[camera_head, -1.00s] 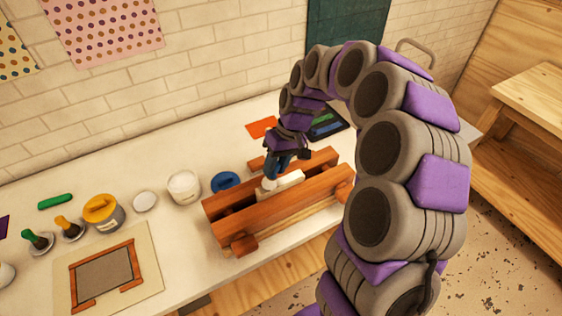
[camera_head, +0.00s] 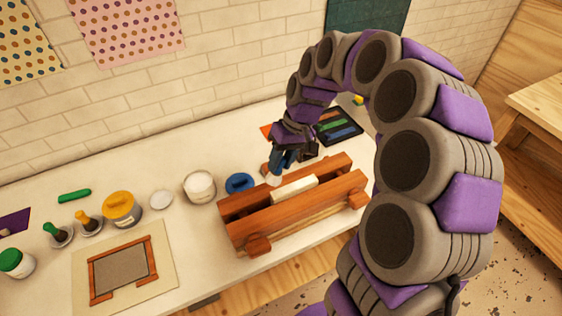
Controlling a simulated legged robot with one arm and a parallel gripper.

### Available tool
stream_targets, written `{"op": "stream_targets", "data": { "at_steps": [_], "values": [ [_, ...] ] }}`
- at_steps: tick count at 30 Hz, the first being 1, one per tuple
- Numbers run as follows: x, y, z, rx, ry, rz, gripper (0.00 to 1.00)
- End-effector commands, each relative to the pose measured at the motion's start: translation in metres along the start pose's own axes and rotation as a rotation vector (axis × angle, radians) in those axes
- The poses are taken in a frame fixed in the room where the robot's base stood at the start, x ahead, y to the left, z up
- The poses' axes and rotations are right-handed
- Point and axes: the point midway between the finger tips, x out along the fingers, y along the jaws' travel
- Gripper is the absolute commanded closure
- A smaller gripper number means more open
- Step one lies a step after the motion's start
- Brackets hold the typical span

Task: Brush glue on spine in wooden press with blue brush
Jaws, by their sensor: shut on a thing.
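The wooden press (camera_head: 250,234) stands on the white table, its reddish-brown bars running from lower left to upper right. A cream spine (camera_head: 294,189) shows between the bars, near the middle of the press. My gripper (camera_head: 289,150) is behind the press and shut on the blue brush (camera_head: 283,161), whose handle is partly hidden by the fingers. The pale brush tip points down and shows just behind the left end of the spine. I cannot tell whether the tip touches anything.
A blue round thing (camera_head: 239,183) and a white pot (camera_head: 200,187) stand left of the press. Farther left are a yellow-lidded jar (camera_head: 122,208), small brushes in holders and a framed board (camera_head: 123,270). A dark tray (camera_head: 338,126) lies behind my gripper.

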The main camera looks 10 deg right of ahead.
Motion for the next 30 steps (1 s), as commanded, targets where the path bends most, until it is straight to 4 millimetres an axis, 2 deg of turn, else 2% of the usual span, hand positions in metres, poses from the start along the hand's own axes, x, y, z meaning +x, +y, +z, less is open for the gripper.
{"op": "stream_targets", "data": {
  "at_steps": [3,8,30],
  "values": [
    [-0.012,-0.005,0.002,0.000,0.002,0.000,1.00],
    [-0.019,-0.008,0.004,0.000,0.000,0.000,1.00],
    [-0.018,-0.008,0.004,0.000,-0.001,0.000,1.00]
  ]
}}
